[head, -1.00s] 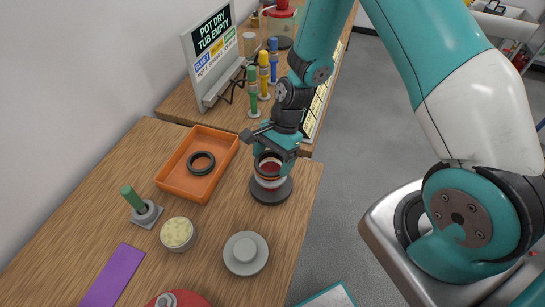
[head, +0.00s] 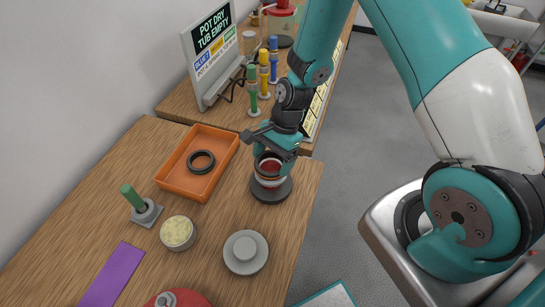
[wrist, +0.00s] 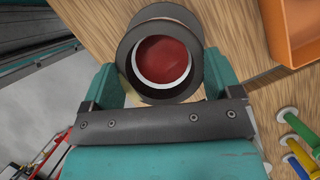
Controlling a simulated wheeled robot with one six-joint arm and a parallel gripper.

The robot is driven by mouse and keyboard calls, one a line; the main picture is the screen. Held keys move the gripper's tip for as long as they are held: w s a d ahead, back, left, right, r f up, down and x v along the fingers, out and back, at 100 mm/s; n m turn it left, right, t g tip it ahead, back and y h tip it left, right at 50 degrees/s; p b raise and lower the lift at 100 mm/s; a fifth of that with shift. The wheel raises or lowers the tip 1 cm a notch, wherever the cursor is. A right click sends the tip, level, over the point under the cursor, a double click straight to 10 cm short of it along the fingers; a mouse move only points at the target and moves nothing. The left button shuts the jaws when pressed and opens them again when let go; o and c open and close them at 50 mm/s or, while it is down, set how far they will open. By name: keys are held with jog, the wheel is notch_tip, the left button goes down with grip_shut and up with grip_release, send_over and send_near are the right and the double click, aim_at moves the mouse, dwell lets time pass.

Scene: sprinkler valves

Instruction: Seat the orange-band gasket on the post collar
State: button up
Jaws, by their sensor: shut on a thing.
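My gripper (head: 272,152) points down over the post (head: 269,181), which has a red top, a white collar and a dark round base. Its two teal fingers (wrist: 160,82) are shut on a dark ring, the gasket (wrist: 153,97), at the level of the post's top. In the wrist view the gasket surrounds the white collar (wrist: 137,66) and the red top (wrist: 163,60). No orange band shows clearly on it. I cannot tell whether it rests fully on the collar, as the fingers hide part of it.
An orange tray (head: 171,182) with a black ring (head: 201,162) lies left of the post. A green-handled stand (head: 146,212), a tub of pale grease (head: 177,233) and a grey round part (head: 246,252) stand nearer. A sign and several coloured posts stand behind.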

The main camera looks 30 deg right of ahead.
jog(key=shift+f+b, duration=0.5)
jog(key=shift+f, duration=0.3)
jog(key=o, duration=0.7)
jog(key=shift+o, duration=0.2)
jog(key=shift+r, duration=0.1)
jog(key=shift+p+v, duration=3.1)
jog(key=shift+v, duration=0.85)
